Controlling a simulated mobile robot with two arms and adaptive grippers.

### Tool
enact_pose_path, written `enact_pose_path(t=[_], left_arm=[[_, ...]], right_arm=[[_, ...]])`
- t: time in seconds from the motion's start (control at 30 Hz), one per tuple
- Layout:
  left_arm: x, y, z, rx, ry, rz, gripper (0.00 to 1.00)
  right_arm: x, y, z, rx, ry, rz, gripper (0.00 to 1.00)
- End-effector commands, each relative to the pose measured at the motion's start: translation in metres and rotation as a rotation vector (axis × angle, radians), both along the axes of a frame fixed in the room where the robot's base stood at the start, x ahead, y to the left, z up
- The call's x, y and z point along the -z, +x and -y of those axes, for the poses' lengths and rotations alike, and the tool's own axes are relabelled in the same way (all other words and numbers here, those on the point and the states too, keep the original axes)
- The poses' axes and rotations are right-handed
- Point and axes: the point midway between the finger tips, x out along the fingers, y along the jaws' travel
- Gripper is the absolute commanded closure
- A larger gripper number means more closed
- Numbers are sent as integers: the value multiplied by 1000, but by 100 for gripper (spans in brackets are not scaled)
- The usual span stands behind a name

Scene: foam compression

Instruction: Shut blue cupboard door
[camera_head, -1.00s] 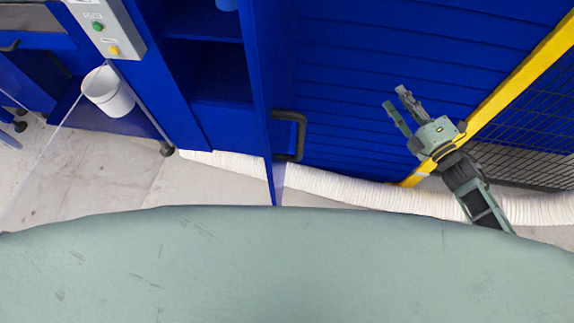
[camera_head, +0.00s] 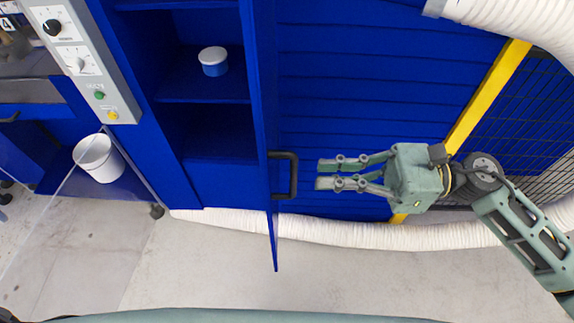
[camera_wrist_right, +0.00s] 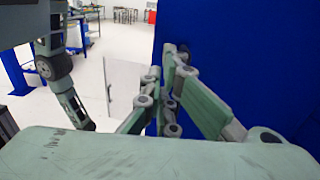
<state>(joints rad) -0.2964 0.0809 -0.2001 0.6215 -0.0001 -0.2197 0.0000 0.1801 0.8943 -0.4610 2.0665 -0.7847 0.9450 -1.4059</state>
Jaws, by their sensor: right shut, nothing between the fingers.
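The blue cupboard door (camera_head: 259,100) stands open, seen nearly edge-on in the head view. A dark handle (camera_head: 293,175) sticks out from its right face. The open blue cupboard (camera_head: 212,181) is to the left of the door. My right gripper (camera_head: 320,174) is to the right of the handle, fingers pointing left at it, with a small gap in the picture. It is shut and empty. In the right wrist view its fingers (camera_wrist_right: 163,100) show beside a large plain blue surface. My left gripper is not clearly in view.
A round blue and white container (camera_head: 213,62) stands on a cupboard shelf. A white bucket (camera_head: 98,158) and a control panel (camera_head: 82,60) are at the left. A white hose (camera_head: 340,231) runs along the floor behind. A yellow post (camera_head: 487,95) stands right of the blue slatted wall.

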Motion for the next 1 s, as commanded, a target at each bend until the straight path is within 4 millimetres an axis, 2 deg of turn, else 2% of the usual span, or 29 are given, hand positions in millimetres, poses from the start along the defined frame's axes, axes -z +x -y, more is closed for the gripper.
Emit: enact_pose_path(t=[0.03, 0.13, 0.4, 0.6, 1.0], left_arm=[[-13, 0, 0, 0, 0, 0, 100], [-25, -1, 0, 0, -1, -1, 100], [-45, -3, 1, 1, 0, -3, 100], [-48, -3, 1, 1, -1, -4, 100], [-47, -4, 2, 0, -2, -6, 100]], right_arm=[[-9, -1, -12, -2, 5, 1, 100], [-8, -1, -34, -2, 5, -1, 100], [-3, -2, -66, 2, 2, -1, 100], [-1, -2, -74, 1, 1, -1, 100], [0, -1, -76, 6, 1, 0, 100]])
